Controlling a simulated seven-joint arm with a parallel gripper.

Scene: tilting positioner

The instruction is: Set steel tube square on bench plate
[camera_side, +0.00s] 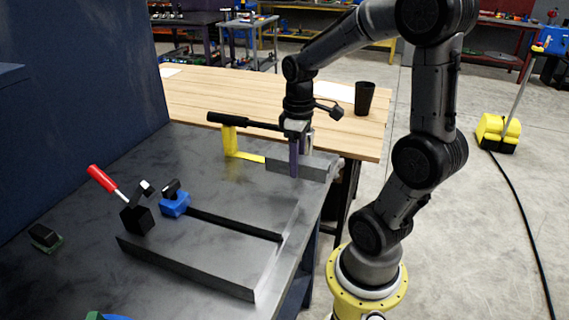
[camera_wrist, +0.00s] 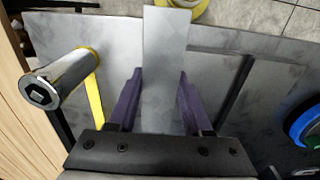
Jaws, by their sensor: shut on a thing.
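The steel tube (camera_side: 317,166) is a grey square-sided bar near the bench's right edge in the side view. My gripper (camera_side: 294,172) is shut on it with purple fingers, one on each side. In the wrist view the tube (camera_wrist: 166,60) runs up the picture between the fingers (camera_wrist: 158,85). The tube looks low over the bench top; I cannot tell whether it touches. The bench plate (camera_side: 185,265) is a flat grey slab in front, apart from the tube, with a black rail (camera_side: 235,224) along its far side. Part of the plate shows at right in the wrist view (camera_wrist: 275,85).
A red-handled clamp (camera_side: 120,195) and a blue block (camera_side: 174,205) stand at the plate's left end. A black cup (camera_side: 364,98) stands on the wooden table.

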